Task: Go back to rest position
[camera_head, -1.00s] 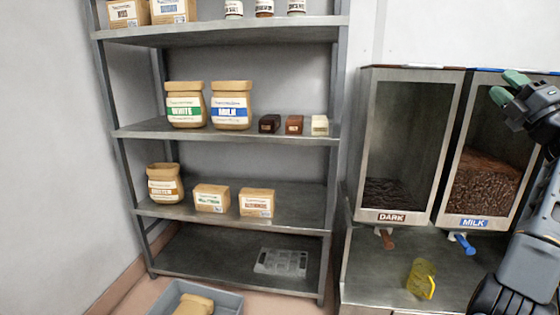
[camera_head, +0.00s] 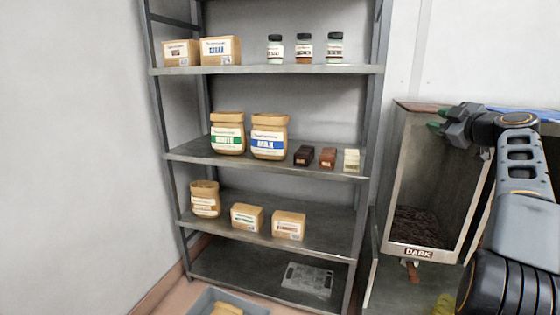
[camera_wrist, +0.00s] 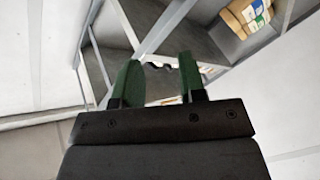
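My gripper (camera_head: 447,122) is raised at the right of the head view, in front of the dispenser marked DARK. In the wrist view my gripper (camera_wrist: 160,80) shows two green fingers standing apart with nothing between them. The gripper is open and empty. My arm is folded up at the right side of the head view and hides most of the second dispenser.
A metal shelf rack (camera_head: 300,70) holds bags, boxes, jars and small blocks. A clear mould (camera_head: 308,280) lies on its bottom shelf. The DARK dispenser (camera_head: 418,253) stands right of it. A grey bin (camera_head: 205,300) is on the floor. A yellow cup (camera_head: 446,304) is partly hidden.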

